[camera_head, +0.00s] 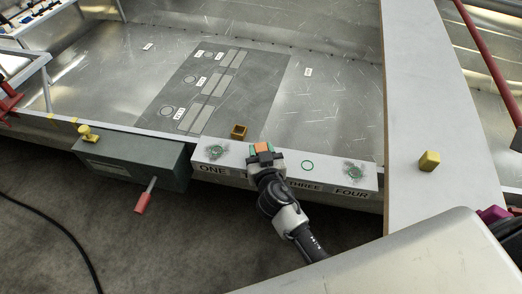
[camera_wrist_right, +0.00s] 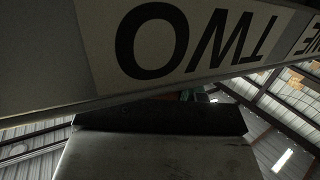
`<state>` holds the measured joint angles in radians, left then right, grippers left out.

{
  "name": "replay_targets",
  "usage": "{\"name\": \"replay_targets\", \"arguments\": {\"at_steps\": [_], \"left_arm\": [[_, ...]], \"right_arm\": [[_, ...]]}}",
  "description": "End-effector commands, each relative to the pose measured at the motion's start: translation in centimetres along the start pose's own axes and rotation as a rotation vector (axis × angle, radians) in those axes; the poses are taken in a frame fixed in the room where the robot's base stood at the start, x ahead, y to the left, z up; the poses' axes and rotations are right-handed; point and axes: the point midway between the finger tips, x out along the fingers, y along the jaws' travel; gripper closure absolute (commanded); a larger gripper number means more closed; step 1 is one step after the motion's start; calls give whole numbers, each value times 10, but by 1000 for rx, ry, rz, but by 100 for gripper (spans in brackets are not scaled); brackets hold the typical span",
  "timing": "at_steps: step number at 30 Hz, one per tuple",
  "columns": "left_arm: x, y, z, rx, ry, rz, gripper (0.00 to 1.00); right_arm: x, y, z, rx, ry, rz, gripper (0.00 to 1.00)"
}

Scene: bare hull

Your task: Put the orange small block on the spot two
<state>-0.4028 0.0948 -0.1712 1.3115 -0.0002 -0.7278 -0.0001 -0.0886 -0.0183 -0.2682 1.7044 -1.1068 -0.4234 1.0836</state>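The orange small block (camera_head: 262,147) is at the white ledge, over or at the place between the labels ONE and THREE. My right gripper (camera_head: 263,149) reaches there from below, with green fingertips close against both sides of the block. Whether the block touches the ledge is unclear. Spot two is hidden behind the gripper and block. In the right wrist view the TWO label (camera_wrist_right: 195,40) shows large and upside down, and only a sliver of the fingertips (camera_wrist_right: 199,95) shows above the dark gripper body. My left gripper is not in view.
The ledge (camera_head: 235,160) also carries spot one (camera_head: 215,152), spot three (camera_head: 307,165) and spot four (camera_head: 354,172). A brown open cube (camera_head: 239,131) stands just behind.

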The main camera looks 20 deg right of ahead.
Motion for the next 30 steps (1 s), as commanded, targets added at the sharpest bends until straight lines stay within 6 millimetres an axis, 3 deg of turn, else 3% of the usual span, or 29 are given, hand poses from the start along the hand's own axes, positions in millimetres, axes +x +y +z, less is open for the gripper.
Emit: {"name": "replay_targets", "arguments": {"at_steps": [1,5,17,20,30], "left_arm": [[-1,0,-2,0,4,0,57],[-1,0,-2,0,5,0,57],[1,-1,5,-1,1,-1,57],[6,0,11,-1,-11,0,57],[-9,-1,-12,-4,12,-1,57]], "right_arm": [[0,0,0,0,0,0,56],[0,0,0,1,0,0,37],[-1,0,-3,0,0,0,37],[-17,0,0,4,-3,-1,37],[-91,0,0,3,-3,1,37]]}}
